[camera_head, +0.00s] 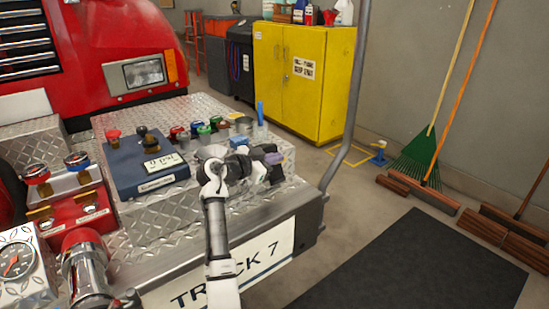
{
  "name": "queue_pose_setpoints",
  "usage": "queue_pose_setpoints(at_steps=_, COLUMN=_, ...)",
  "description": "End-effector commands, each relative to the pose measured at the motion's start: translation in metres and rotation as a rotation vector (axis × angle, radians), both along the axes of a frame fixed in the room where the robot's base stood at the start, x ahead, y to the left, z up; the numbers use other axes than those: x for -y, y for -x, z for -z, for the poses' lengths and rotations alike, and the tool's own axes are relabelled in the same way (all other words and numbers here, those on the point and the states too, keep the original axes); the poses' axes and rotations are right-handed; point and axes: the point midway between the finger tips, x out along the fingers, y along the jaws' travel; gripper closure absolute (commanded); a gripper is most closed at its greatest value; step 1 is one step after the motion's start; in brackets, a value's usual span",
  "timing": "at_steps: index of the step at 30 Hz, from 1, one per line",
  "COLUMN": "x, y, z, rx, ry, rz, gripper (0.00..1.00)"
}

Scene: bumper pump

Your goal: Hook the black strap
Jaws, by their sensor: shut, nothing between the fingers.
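My gripper (262,168) is over the right part of the silver diamond-plate bumper deck (205,200), seen from behind my white and grey arm. It is shut, and its fingertips are small and partly hidden by its own wrist. I cannot clearly make out a black strap or a hook for it. Small dark parts show around my gripper, but I cannot tell whether any belong to a strap. A greyish purple piece (273,158) shows right beside my gripper; I cannot tell whether they touch.
A dark blue control box (150,178) with knobs stands left of my gripper. Several coloured caps (204,130) and a clear cup holding a blue stick (261,118) are behind it. A grey pole (350,110) rises at the bumper's right end. Red valves stand at left.

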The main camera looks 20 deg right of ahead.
Motion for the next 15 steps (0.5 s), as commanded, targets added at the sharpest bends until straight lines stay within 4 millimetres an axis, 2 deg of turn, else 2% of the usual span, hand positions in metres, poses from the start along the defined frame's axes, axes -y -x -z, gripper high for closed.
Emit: queue_pose_setpoints(at_steps=15, x=0.001, y=0.003, z=0.032, rx=0.159, ry=-0.057, rz=-0.001, gripper=1.0)
